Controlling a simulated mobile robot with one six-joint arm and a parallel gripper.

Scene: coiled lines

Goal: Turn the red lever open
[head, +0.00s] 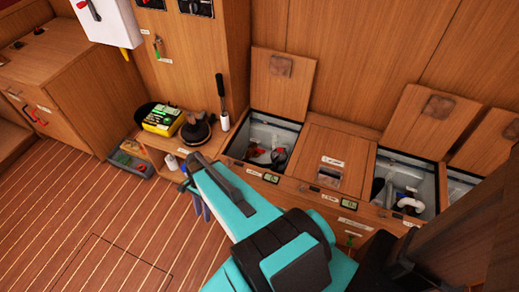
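One small red part (256,152) lies inside the open left locker (236,152), beside a dark round fitting (279,157). Red handles (36,118) also show on the front of the wooden cabinet at the far left. My teal arm reaches up from the bottom middle. My gripper (190,178) is at its far end, left of the locker and in front of the low shelf, apart from both red parts. Its fingers are too small and overlapped to read.
The left locker's lid (281,80) stands raised. A closed locker lid (322,160) is beside it, then another open locker with white pipe (411,204). A low shelf holds a yellow box (163,120) and a black-handled tool (221,95). The plank floor (90,210) at left is clear.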

